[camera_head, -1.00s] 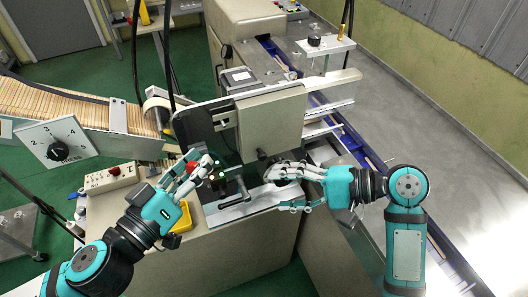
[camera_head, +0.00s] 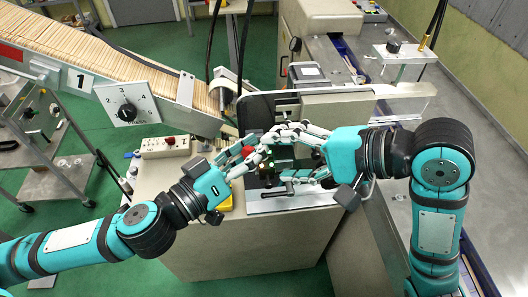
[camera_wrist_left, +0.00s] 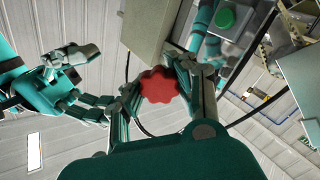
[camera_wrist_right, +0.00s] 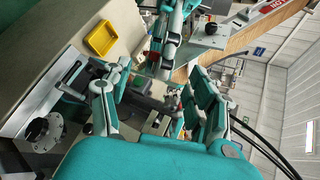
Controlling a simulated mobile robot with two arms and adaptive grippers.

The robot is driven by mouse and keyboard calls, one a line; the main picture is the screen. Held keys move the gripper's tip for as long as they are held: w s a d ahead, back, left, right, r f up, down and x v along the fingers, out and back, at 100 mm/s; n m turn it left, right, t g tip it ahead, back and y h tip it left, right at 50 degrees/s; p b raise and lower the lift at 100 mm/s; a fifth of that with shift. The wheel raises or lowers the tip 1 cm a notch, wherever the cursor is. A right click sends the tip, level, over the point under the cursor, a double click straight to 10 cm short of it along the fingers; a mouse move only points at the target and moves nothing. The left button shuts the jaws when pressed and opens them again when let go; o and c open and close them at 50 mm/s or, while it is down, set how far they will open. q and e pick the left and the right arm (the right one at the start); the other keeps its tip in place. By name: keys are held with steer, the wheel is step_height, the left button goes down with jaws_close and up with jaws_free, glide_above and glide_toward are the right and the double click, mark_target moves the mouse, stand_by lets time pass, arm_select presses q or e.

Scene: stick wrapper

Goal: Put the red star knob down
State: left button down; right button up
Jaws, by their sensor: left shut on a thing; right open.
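The red star knob (camera_wrist_left: 158,84) sits between the fingers of my left gripper (camera_wrist_left: 155,88), which is shut on it, in the left wrist view. In the head view the red knob (camera_head: 248,150) is partly hidden by the fingers of the left gripper (camera_head: 250,153), in front of the black plate of the machine. My right gripper (camera_head: 292,152) is open, close beside the left gripper and above the machine's metal plate. In the right wrist view its fingers (camera_wrist_right: 155,92) are spread, with the left gripper beyond them. I cannot tell whether the grippers touch.
A yellow tray (camera_wrist_right: 101,38) lies on the machine top, partly hidden by my left arm in the head view. A control box (camera_head: 166,146) stands to its left. A black knob (camera_wrist_right: 43,130) is on the metal plate (camera_head: 292,200). The stick conveyor (camera_head: 90,50) runs at upper left.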

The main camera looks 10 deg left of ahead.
steer(key=x, duration=0.6)
steer(key=shift+f, duration=0.1)
steer(key=c, duration=1.1)
steer(key=o, duration=1.1)
steer(key=v, duration=1.2)
